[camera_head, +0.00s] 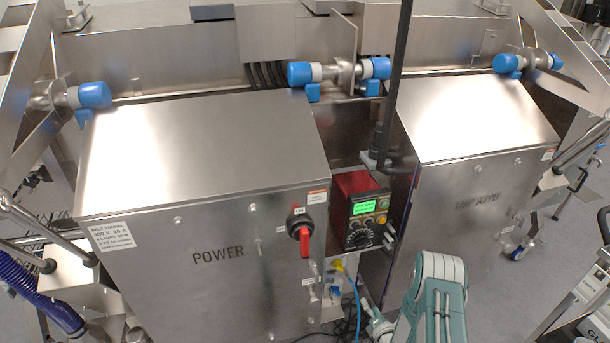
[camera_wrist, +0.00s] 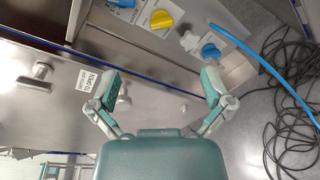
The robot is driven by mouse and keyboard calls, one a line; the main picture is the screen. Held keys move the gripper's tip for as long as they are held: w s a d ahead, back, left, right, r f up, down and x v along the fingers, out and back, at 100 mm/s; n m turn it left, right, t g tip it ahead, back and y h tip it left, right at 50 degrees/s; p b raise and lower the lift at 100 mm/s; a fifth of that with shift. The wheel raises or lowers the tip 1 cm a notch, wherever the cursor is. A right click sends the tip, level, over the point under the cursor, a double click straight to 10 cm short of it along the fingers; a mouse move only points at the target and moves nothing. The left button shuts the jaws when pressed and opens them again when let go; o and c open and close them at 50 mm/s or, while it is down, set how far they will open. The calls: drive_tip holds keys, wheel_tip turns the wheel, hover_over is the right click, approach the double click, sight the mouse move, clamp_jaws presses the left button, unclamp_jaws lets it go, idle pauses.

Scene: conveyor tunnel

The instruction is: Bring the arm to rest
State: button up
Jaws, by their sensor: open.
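My arm (camera_head: 435,295) is teal and white and rises at the lower middle right of the head view, in front of the gap between two steel cabinets. In the wrist view my gripper (camera_wrist: 165,82) is open, its two teal-padded fingers spread wide with nothing between them. A steel panel with a small knob (camera_wrist: 123,103) lies beyond the fingers; I cannot tell the distance. In the head view the gripper end is small and partly hidden low beside the arm.
The POWER cabinet (camera_head: 200,278) with a red rotary handle (camera_head: 302,238) stands left; the LAMP SUPPLY cabinet (camera_head: 465,215) stands right. A red control box (camera_head: 356,197) sits between them. A blue cable (camera_wrist: 268,72) and loose black cables (camera_wrist: 292,85) lie at the right of the wrist view.

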drive_tip(key=w+d+r+m+g+h, duration=0.1)
drive_tip(key=w+r+m, duration=0.2)
drive_tip(key=w+r, duration=0.5)
drive_tip(key=s+r+m+g+h, duration=0.25)
drive_tip(key=r+m, duration=0.25)
drive_tip(key=r, duration=0.8)
drive_tip(key=s+r+m+g+h, duration=0.1)
drive_tip(key=s+r+m+g, duration=0.15)
drive_tip(key=r+m, duration=0.7)
drive_tip(key=s+a+r+m+g, duration=0.1)
drive_tip(key=s+a+r+m, duration=0.1)
drive_tip(key=s+r, duration=0.4)
drive_tip(key=s+a+r+m+g, duration=0.1)
drive_tip(key=s+r+m, duration=0.4)
drive_tip(key=s, duration=1)
drive_tip(key=s+a+r+m+g, duration=0.2)
drive_tip(key=s+r, duration=0.4)
drive_tip(key=s, duration=0.5)
drive_tip(key=shift+s+a+r+m, duration=0.2)
drive_tip(key=shift+a+r+m, duration=0.15)
drive_tip(key=shift+a+m, duration=0.35)
drive_tip(key=shift+d, duration=0.15)
